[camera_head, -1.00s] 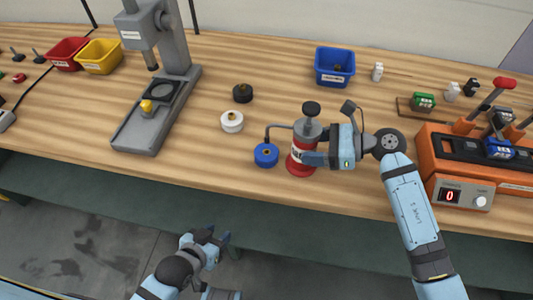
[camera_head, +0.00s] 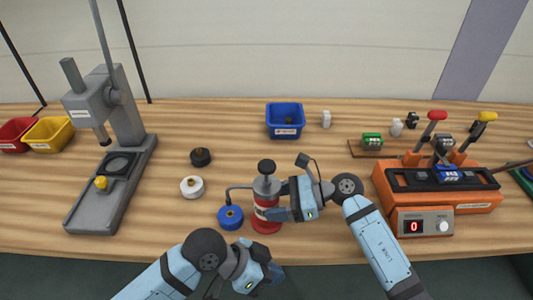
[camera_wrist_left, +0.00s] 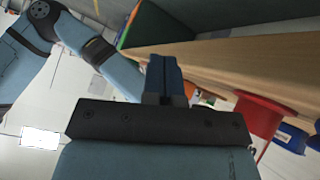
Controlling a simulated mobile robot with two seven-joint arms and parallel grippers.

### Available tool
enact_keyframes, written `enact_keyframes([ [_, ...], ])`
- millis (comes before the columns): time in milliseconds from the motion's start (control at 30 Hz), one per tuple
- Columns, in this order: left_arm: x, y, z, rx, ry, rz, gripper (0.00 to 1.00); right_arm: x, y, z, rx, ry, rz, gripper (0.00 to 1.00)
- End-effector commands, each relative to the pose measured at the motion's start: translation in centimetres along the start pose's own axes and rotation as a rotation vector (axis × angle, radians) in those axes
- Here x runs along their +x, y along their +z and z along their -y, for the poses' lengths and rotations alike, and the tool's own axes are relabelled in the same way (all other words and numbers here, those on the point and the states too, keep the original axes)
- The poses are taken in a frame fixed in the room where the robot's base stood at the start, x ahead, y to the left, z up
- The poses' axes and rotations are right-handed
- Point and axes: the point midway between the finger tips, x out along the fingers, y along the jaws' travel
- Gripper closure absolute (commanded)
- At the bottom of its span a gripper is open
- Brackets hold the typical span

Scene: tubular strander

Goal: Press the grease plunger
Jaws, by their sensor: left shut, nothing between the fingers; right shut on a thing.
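The grease dispenser (camera_head: 266,212) stands upright on the bench, a red body with a white label and grey top. Its plunger (camera_head: 267,167) is a black knob raised above the top. A thin spout reaches left over a blue round part (camera_head: 230,217). My right gripper (camera_head: 278,202) is shut on the dispenser's body from the right. My left gripper (camera_head: 276,274) is shut and empty, low in front of the bench edge and below the dispenser. In the left wrist view, its closed fingers (camera_wrist_left: 165,78) show beside the bench edge, with a red body (camera_wrist_left: 258,115) to the right.
A white round part (camera_head: 191,187) and a black one (camera_head: 201,157) lie left of the dispenser. A grey press (camera_head: 110,160) stands further left. A blue bin (camera_head: 285,121) is behind. An orange machine with levers (camera_head: 435,190) stands right, beyond my right arm.

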Motion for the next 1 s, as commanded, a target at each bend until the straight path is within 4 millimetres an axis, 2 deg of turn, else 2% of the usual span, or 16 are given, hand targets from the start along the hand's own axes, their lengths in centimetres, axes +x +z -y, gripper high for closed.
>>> enact_keyframes([
  [33,-0.4,-1.9,0.2,0.044,0.017,-0.001,1.0,0.1,-0.3,-0.1,0.003,0.003,-0.004,0.7],
  [100,-1.0,-4.1,0.2,0.098,0.049,0.004,1.0,0.1,-0.3,-0.1,0.003,0.003,-0.004,0.7],
  [400,-4.0,-12.3,-0.4,0.326,0.16,0.08,1.0,0.1,-0.3,-0.1,0.003,0.003,-0.004,0.7],
  [567,-6.0,-15.4,-0.1,0.407,0.177,0.177,1.0,0.1,-0.3,-0.1,0.003,0.002,-0.004,0.7],
  [767,-9.1,-18.4,1.4,0.448,0.141,0.344,1.0,0.1,-0.3,-0.1,0.003,0.002,-0.004,0.7],
  [1000,-14.0,-22.1,3.4,0.45,0.043,0.552,1.0,0.1,-0.3,-0.1,0.002,0.002,-0.004,0.7],
])
